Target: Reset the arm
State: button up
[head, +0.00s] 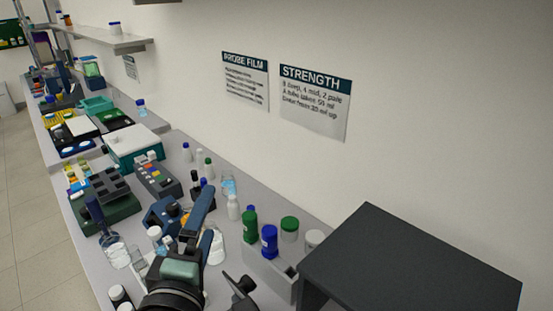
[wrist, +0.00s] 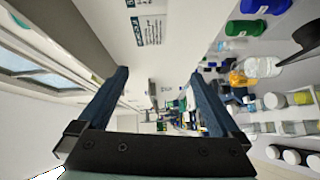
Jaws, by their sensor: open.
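My gripper (wrist: 158,78) shows in the wrist view with its two blue fingers spread wide apart and nothing between them. In the head view my gripper rises at the bottom centre, over the near part of the bench (head: 85,238), with a blue finger pointing up and away. The wrist view looks along the wall, tilted, with the bench items on its right side. I cannot tell from the head view whether the fingers touch any bottle close by.
Green bottle (head: 250,226), blue bottle (head: 269,241) and green-lidded jar (head: 289,229) stand right of my gripper. A dark box (head: 410,255) fills the lower right. A keypad device (head: 158,180) and dark rack (head: 108,190) stand left. A shelf (head: 100,40) is on the wall.

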jog(key=d+r+m+t, duration=0.2)
jog(key=d+r+m, duration=0.15)
jog(key=r, duration=0.55)
jog(key=d+r+m+t, duration=0.2)
jog(key=r+m, duration=0.3)
jog(key=r, duration=0.4)
jog(key=s+d+r+m+t, duration=0.2)
jog(key=s+r, duration=0.3)
jog(key=r, duration=0.3)
jog(key=s+d+r+m+t+y, duration=0.1)
jog(key=s+d+r+m+t, duration=0.2)
jog(key=r, duration=0.5)
jog(key=s+m+t, duration=0.1)
jog(key=s+m, duration=0.1)
jog(key=shift+s+r, duration=0.2)
jog(key=shift+s, duration=0.2)
jog(key=shift+f+m, duration=0.1)
jog(key=shift+m, duration=0.15)
